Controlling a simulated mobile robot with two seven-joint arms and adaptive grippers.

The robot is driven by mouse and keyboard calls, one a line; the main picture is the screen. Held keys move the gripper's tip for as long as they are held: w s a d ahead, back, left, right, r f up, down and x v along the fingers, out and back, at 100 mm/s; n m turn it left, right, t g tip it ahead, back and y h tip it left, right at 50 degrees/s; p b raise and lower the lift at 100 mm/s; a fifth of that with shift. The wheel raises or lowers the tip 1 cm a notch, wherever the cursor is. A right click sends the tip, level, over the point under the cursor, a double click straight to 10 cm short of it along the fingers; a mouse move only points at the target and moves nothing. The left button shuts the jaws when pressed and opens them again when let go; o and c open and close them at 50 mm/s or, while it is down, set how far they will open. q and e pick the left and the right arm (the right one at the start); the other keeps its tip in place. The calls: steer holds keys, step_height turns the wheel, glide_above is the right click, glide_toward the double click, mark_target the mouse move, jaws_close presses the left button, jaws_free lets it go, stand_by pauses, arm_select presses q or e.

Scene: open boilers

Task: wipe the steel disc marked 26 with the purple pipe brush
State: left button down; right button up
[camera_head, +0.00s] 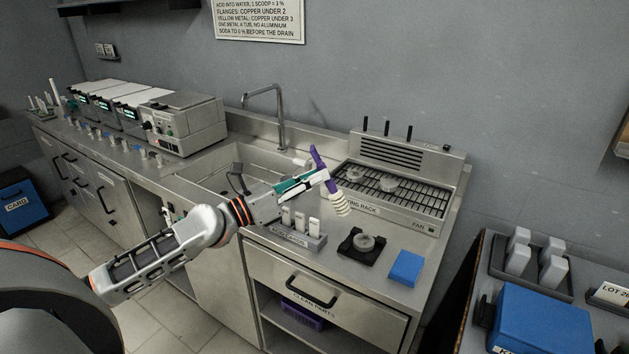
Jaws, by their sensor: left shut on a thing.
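My left gripper (318,178) reaches in from the left over the sink's front right and is shut on the purple pipe brush (319,158). The brush is tilted, with its pale ringed bristle head (341,205) pointing down and to the right. A steel disc (364,242) sits on a black holder (349,251) on the counter, below and right of the bristles. The bristles look apart from it. I cannot read any number on it. My right gripper is not in view.
A drying rack (427,205) with round metal parts stands behind the brush. A grey block with white strips (313,242) and a blue pad (405,268) flank the black holder. A tall faucet (281,120) rises behind the sink. A blue box (540,322) stands on the right table.

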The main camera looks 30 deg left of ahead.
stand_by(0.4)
arm_select(q)
steer(key=f+b, duration=0.1)
steer(key=b, duration=0.1)
steer(key=d+f+t+b, duration=0.1)
steer(key=w+f+n+t+b, duration=0.1)
steer(key=b, duration=0.1)
steer(key=shift+d+b, duration=0.3)
steer(key=shift+d, duration=0.1)
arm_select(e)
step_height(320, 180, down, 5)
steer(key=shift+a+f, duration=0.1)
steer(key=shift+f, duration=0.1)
